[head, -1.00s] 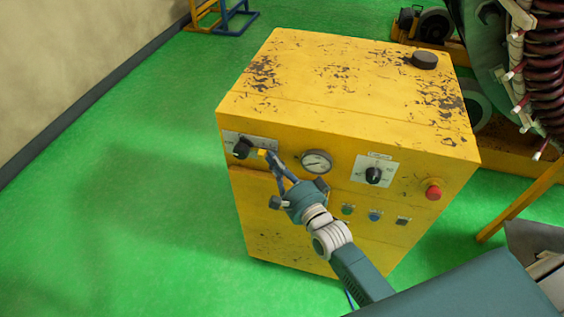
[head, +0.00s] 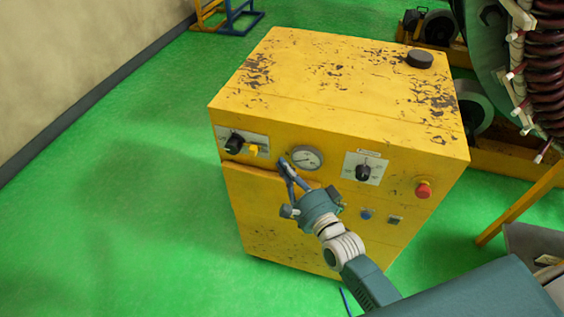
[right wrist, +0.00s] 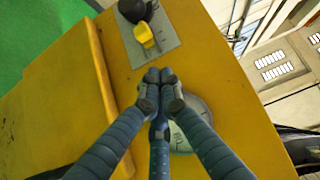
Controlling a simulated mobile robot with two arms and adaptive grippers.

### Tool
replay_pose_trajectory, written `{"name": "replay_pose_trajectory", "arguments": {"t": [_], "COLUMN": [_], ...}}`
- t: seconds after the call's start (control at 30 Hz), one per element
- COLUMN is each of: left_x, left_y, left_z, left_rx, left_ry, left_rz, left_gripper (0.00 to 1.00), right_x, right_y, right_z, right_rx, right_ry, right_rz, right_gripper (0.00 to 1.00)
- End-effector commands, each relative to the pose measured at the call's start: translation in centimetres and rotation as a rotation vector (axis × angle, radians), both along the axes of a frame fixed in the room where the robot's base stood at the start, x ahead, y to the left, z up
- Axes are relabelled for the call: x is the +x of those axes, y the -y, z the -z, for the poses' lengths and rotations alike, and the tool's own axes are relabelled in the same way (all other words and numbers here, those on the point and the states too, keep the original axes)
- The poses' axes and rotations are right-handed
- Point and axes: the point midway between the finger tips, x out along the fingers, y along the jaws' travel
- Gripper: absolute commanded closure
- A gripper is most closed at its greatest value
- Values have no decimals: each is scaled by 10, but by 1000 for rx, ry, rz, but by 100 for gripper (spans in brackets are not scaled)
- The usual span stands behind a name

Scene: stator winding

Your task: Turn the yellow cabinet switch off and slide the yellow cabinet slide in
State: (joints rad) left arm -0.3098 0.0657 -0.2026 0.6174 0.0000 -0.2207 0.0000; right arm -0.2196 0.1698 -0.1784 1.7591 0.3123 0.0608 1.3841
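The yellow cabinet (head: 330,75) stands on the green floor. At its front's upper left, a grey plate carries a black knob (head: 234,145) and a small yellow slide piece (head: 252,150) to its right. In the right wrist view the black knob (right wrist: 133,10) and yellow slide piece (right wrist: 144,34) are beyond my fingertips. A second black rotary switch (head: 363,172) sits on a labelled white plate right of the gauge. My right gripper (head: 284,163) has its fingertips together, empty, in front of the panel between slide piece and gauge; in the wrist view (right wrist: 160,77) they look apart from the slide piece. My left gripper is out of view.
The round gauge (head: 307,158) is partly behind my fingers in the wrist view. A red button (head: 424,189) and small buttons sit further right. A black puck-like object (head: 420,58) is on the cabinet top. Coiled machinery (head: 540,70) stands at right. Floor at left is clear.

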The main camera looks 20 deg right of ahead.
Motion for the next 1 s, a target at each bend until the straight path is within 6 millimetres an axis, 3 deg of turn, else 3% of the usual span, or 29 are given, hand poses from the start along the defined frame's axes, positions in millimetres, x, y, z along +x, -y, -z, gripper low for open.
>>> {"name": "replay_pose_trajectory", "arguments": {"t": [0.4,1.0], "left_x": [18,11], "left_y": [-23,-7], "left_z": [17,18], "left_rx": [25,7], "left_ry": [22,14], "left_rz": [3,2], "left_gripper": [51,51], "right_x": [-63,-69], "right_y": [13,14], "right_z": [2,0], "right_rx": [0,-1], "right_ry": [-1,0], "right_rz": [1,1], "right_gripper": [100,100]}}
